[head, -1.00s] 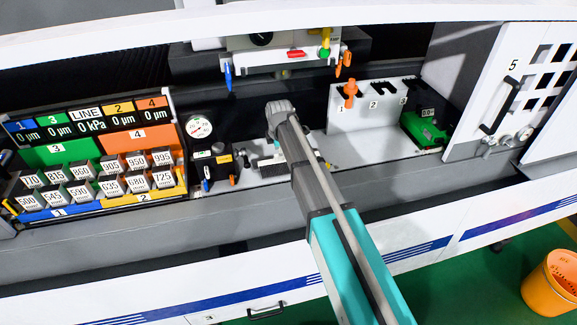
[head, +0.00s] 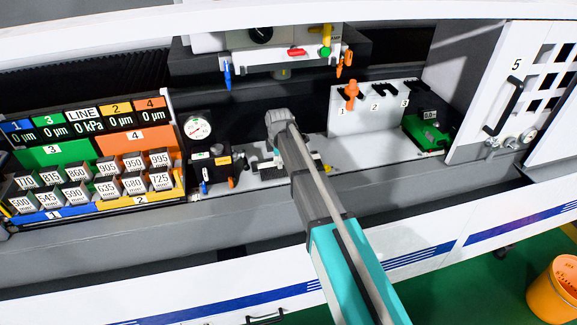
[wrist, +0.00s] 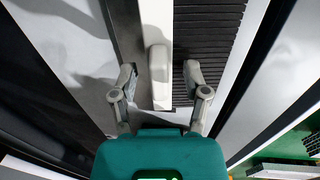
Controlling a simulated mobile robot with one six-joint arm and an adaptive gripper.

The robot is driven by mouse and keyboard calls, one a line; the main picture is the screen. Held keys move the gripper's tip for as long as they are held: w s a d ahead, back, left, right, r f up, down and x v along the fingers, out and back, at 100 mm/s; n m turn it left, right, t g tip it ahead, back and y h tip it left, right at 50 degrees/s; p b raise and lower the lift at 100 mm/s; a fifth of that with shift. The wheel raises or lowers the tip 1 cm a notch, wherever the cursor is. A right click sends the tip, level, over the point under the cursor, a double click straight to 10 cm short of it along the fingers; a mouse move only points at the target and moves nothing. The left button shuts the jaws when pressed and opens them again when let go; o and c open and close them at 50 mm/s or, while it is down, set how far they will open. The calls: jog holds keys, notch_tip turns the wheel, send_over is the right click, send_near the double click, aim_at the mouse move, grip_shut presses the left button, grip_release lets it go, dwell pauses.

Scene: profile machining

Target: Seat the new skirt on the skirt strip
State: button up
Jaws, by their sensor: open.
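My gripper (wrist: 160,74) is open in the wrist view, one finger on each side of a white bar (wrist: 155,18). A pale rounded block (wrist: 157,62) lies along this bar between the fingers. I cannot tell whether this block is the new skirt or whether the bar is the skirt strip. No finger visibly closes on it.
A rack of numbered blocks (head: 95,185) stands at the left, by a round gauge (head: 198,128). A white holder with numbered slots (head: 375,118) and a green part (head: 428,133) are at the right. Above hangs a unit with coloured levers (head: 285,60). An orange bucket (head: 553,290) stands on the floor.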

grip_shut()
jog(key=shift+r, duration=0.1)
dwell(0.5)
notch_tip(320, 180, up, 3)
jog(key=p, duration=0.3)
jog(key=shift+f, duration=0.2)
jog(key=s+d+r+p, duration=0.4)
jog(key=s+r+p, duration=0.6)
jog(key=s, duration=0.3)
jog(key=shift+s, duration=0.15)
jog(key=shift+d+r, duration=0.1)
